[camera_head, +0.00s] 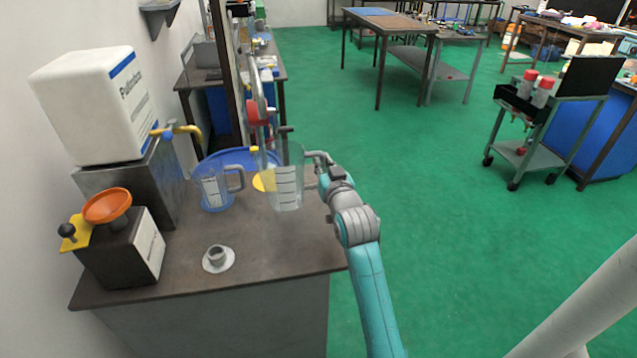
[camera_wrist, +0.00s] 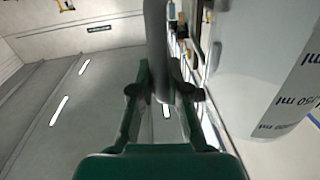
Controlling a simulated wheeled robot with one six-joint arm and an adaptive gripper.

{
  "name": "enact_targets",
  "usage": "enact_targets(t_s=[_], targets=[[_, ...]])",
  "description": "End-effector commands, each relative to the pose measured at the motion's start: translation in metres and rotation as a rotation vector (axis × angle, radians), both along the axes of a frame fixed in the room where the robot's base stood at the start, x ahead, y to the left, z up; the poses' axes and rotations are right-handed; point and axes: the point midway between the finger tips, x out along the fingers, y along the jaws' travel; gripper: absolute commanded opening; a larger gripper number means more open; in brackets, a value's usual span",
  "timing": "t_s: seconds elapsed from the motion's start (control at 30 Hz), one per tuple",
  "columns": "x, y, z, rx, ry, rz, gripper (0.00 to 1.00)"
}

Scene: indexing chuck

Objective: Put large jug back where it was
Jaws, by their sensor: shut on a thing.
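The large jug (camera_head: 287,183) is clear with dark scale marks and stands at the right part of the bench in the head view. My gripper (camera_head: 318,168) is at its right side, shut on its handle. In the wrist view the grey handle (camera_wrist: 157,45) runs between the fingers of my gripper (camera_wrist: 161,94), and the jug wall (camera_wrist: 262,75) with "ml" print fills the right side. The jug looks about upright. I cannot tell whether its base touches the bench. A smaller bluish jug (camera_head: 213,190) stands to its left.
The bench (camera_head: 270,250) has a blue round piece (camera_head: 238,156) and a yellow disc (camera_head: 262,181) behind the jugs. Bare bench lies front right.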

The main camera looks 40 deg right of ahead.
Motion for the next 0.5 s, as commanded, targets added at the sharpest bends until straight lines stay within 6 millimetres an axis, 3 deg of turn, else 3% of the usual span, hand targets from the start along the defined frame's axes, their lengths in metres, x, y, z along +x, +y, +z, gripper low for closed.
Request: enact_targets(t_s=[0.5], targets=[[0.000, 0.000, -0.050, 0.000, 0.000, 0.000, 0.00]])
